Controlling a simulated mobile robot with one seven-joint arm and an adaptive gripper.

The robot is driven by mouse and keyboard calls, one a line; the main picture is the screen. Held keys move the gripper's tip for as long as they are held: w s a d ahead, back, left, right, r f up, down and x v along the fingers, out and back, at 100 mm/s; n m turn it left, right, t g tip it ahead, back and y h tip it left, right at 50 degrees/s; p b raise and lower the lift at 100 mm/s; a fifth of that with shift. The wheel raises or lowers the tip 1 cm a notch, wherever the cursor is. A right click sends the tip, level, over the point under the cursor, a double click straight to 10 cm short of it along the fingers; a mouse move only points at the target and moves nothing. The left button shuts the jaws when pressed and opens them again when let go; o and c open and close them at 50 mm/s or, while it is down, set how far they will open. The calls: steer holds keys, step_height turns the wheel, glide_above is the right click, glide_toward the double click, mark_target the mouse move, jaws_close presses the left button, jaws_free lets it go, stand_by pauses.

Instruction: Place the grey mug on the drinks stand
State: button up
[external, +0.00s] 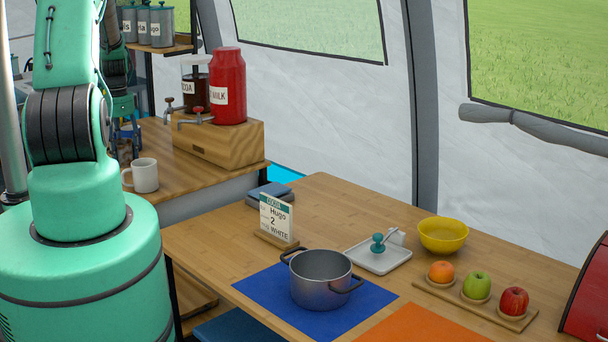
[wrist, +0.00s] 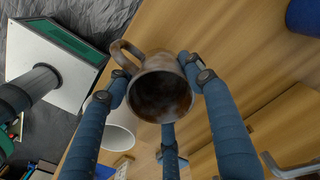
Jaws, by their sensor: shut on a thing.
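The grey mug (wrist: 160,95), with a brownish worn surface, is in the wrist view, its open mouth facing the camera and its handle at upper left. My gripper (wrist: 155,78) has its blue fingers closed around the mug. In the external view my gripper (external: 126,140) is at the far left, partly behind my arm, above the side counter; the grey mug cannot be made out there. The drinks stand, a wooden block (external: 228,147), carries a red milk dispenser (external: 228,85) and a cocoa dispenser (external: 194,84), with taps facing left.
A white mug (external: 145,175) stands on the side counter (external: 190,181) in front of the stand; a white mug (wrist: 117,133) also shows in the wrist view below the held one. The front table (external: 330,203) holds a pot (external: 320,280), an order card (external: 276,217), a yellow bowl (external: 442,236) and fruit.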

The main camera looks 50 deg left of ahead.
mark_target(125, 162)
steer(key=shift+f, duration=1.85)
steer(key=shift+f, duration=0.15)
steer(key=o, duration=1.2)
step_height(125, 162, up, 12)
steer(key=shift+p, duration=0.35)
steer(key=shift+d+r, duration=0.1)
steer(key=shift+r, duration=0.15)
